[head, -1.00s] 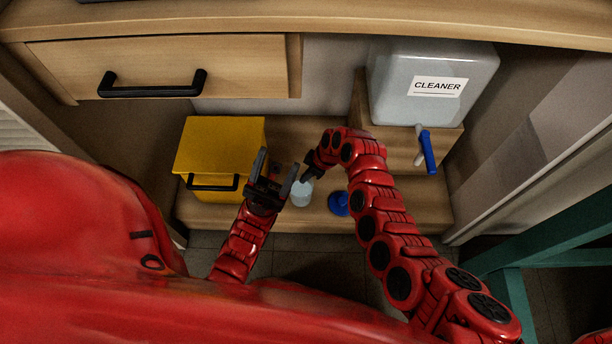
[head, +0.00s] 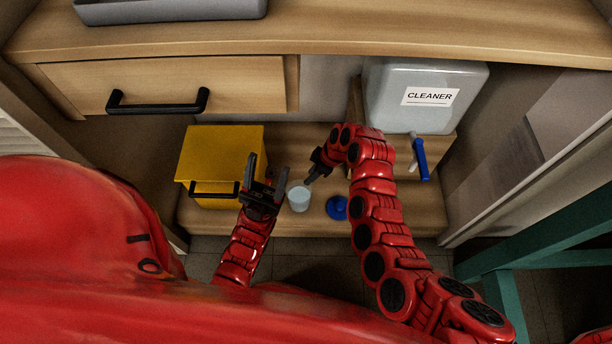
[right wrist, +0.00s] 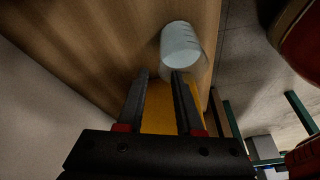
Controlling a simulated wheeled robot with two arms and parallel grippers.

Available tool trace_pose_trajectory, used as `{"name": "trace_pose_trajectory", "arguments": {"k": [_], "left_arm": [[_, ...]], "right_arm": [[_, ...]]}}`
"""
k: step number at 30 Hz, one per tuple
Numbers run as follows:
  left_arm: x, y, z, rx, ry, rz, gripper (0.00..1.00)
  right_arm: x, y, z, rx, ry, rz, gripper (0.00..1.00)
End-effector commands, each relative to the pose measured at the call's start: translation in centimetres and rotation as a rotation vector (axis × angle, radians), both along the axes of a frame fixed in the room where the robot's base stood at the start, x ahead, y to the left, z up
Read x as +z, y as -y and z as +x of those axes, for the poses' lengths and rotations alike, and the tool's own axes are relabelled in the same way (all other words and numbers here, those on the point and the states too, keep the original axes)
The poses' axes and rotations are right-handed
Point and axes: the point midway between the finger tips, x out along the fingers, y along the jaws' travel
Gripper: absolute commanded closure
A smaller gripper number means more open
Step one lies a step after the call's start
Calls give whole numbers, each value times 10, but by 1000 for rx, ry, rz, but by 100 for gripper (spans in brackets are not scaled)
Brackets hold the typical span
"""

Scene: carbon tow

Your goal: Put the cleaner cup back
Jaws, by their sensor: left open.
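A pale, light-blue cup (head: 299,199) stands on the low wooden shelf (head: 400,218). It also shows in the right wrist view (right wrist: 182,48), beyond the fingertips and a little to the right. My right gripper (head: 308,180) is just behind and right of the cup. In the right wrist view its fingers (right wrist: 159,75) are apart with nothing held between them. My left gripper (head: 268,165) is open and empty, left of the cup, in front of the yellow box. A grey container labelled CLEANER (head: 425,98) with a blue-handled tap (head: 420,158) stands on a raised wooden block at the right.
A yellow box (head: 218,155) with a black handle sits left on the shelf. A round blue object (head: 337,207) lies right of the cup. A wooden drawer (head: 170,85) overhangs the shelf. A teal frame (head: 540,222) stands at the right.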

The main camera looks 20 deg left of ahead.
Motion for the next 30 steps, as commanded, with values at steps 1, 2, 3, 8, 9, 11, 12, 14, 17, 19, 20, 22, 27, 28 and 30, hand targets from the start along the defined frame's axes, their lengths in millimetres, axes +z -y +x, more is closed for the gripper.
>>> {"name": "trace_pose_trajectory", "arguments": {"k": [1,2,3,8,9,11,12,14,17,19,20,22,27,28,30], "left_arm": [[9,-2,0,5,0,-9,45],[10,-2,-1,7,1,-13,45],[12,-3,-1,10,1,-19,45],[18,-7,-2,19,3,-38,45],[18,-7,-3,20,3,-41,45],[19,-8,-3,21,5,-44,45],[19,-8,-3,23,5,-46,45],[18,-8,-3,23,5,-47,45],[18,-8,-3,23,5,-47,45],[18,-8,-3,22,6,-46,45],[18,-8,-3,22,6,-46,45],[18,-8,-3,22,6,-46,45],[18,-8,-3,22,6,-46,45],[18,-8,-3,22,6,-46,45],[20,-8,-3,23,5,-46,45]], "right_arm": [[15,4,1,-3,3,2,65],[20,6,1,0,1,1,65],[27,9,1,-1,1,1,65],[46,19,1,0,-2,-1,65],[49,20,2,0,-1,0,65],[52,22,2,0,0,0,65],[53,22,2,0,0,0,65],[54,23,3,1,0,0,65],[54,23,2,1,-1,-1,65],[54,23,2,1,-1,-1,65],[54,23,2,1,-1,-1,65],[54,23,2,1,-1,-1,65],[54,23,2,0,-1,-1,65],[54,23,2,0,-1,-1,65],[56,23,2,1,-1,-1,65]]}}
